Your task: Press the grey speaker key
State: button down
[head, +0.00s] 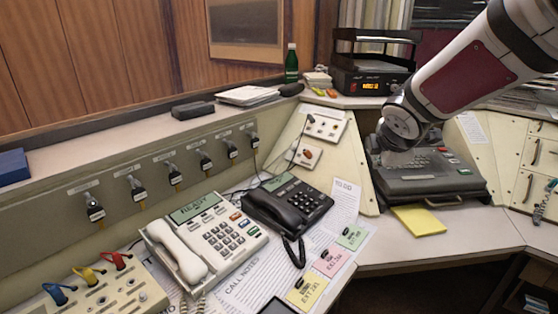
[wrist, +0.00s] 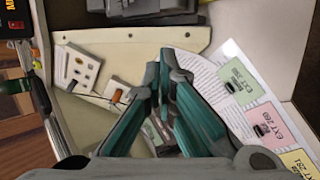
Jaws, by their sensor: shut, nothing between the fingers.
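A white desk phone (head: 205,238) with a lit READY display stands on the desk in the head view. It has a number pad and several coloured keys along its right side. A black desk phone (head: 290,205) stands just behind it to the right. I cannot single out the grey speaker key on either phone. My gripper (wrist: 166,58) shows in the wrist view with its teal fingers together and empty. The fingers hide part of what lies beneath them. In the head view my arm reaches in from the upper right, and the fingers cannot be made out.
A grey machine (head: 430,180) stands at the right, behind a yellow pad (head: 418,220). Colored cards (head: 327,262) lie in front.

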jog(key=w+a+f+n+t+y+p, duration=0.1)
jog(key=w+a+n+y+p, duration=0.15)
jog(key=w+n, duration=0.45)
jog(key=n+y+p, duration=0.3)
jog(key=n+y, duration=0.2)
jog(key=n, duration=0.2)
send_over(322, 196)
jog(key=s+d, duration=0.1)
jog(key=d, duration=0.2)
notch_tip(322, 196, down, 5)
jog(key=shift+s+a+f, duration=0.1)
jog(key=shift+a, duration=0.1)
jog(key=shift+f, duration=0.15)
jog(key=f+b, duration=0.2)
jog(key=b, duration=0.1)
jog(key=f+b, duration=0.2)
jog(key=f, duration=0.1)
jog(key=w+a+f+b, duration=0.1)
jog(key=f+b, duration=0.2)
jog(key=shift+f+b, duration=0.2)
jog(key=shift+b, duration=0.1)
jog(key=shift+f, duration=0.15)
jog(key=shift+f+b, duration=0.25)
jog(key=shift+b, duration=0.2)
